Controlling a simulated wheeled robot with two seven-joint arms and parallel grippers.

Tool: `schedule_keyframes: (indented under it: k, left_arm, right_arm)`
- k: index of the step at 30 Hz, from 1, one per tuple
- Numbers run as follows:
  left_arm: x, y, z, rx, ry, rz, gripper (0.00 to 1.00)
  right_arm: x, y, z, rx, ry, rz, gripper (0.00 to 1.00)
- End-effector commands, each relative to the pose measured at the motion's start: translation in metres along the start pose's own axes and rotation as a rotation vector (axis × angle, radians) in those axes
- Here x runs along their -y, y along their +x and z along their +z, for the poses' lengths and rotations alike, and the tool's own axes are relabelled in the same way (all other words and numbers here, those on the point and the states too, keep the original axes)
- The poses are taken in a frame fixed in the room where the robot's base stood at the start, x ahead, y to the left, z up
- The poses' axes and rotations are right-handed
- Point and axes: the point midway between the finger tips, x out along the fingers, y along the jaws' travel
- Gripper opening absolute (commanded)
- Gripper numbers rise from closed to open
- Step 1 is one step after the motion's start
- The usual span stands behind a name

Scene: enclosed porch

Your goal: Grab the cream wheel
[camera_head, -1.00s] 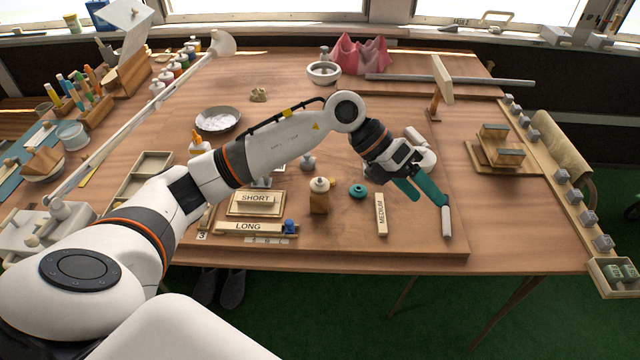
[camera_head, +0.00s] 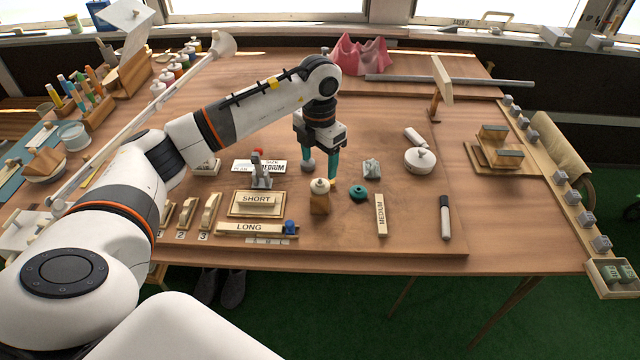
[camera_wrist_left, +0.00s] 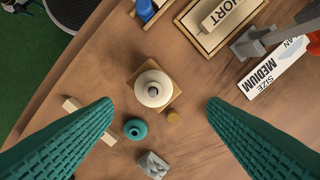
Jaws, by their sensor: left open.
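The cream wheel (camera_head: 320,186) is a small round disc with a hub, lying on top of a wooden block (camera_head: 319,204) near the front middle of the board. In the left wrist view the cream wheel (camera_wrist_left: 154,89) shows from above, between the two fingers in the picture. My left gripper (camera_head: 322,174) has teal ribbed fingers and points down just behind and above the wheel. Its fingers (camera_wrist_left: 160,103) are spread apart with nothing between them, and no contact with the wheel is visible. My right gripper is not in view.
A teal wheel (camera_head: 358,193) lies just right of the block, with a grey faceted piece (camera_head: 371,168) behind it. The SHORT tray (camera_head: 255,204) and LONG tray (camera_head: 250,229) are left.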

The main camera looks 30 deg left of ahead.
Motion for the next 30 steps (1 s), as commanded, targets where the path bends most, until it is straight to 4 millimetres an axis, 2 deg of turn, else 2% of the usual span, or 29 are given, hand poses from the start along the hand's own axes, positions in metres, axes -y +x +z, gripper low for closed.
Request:
schedule_keyframes:
  k: [10,19,20,28,30]
  left_arm:
    - [-0.008,0.045,0.005,0.003,0.001,0.002,0.67]
    - [-0.007,0.052,0.004,0.000,0.002,0.001,0.67]
    - [-0.007,0.052,0.004,0.000,0.002,0.001,0.66]
    - [-0.007,0.052,0.004,0.000,0.001,0.001,0.22]
    - [-0.007,0.052,0.004,0.000,0.001,0.001,0.19]
  right_arm:
    - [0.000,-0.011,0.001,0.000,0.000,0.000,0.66]
    - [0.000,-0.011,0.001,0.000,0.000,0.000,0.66]
    - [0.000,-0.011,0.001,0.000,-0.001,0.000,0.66]
    - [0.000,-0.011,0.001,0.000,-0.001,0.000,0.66]
    - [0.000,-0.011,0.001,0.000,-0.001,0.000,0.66]
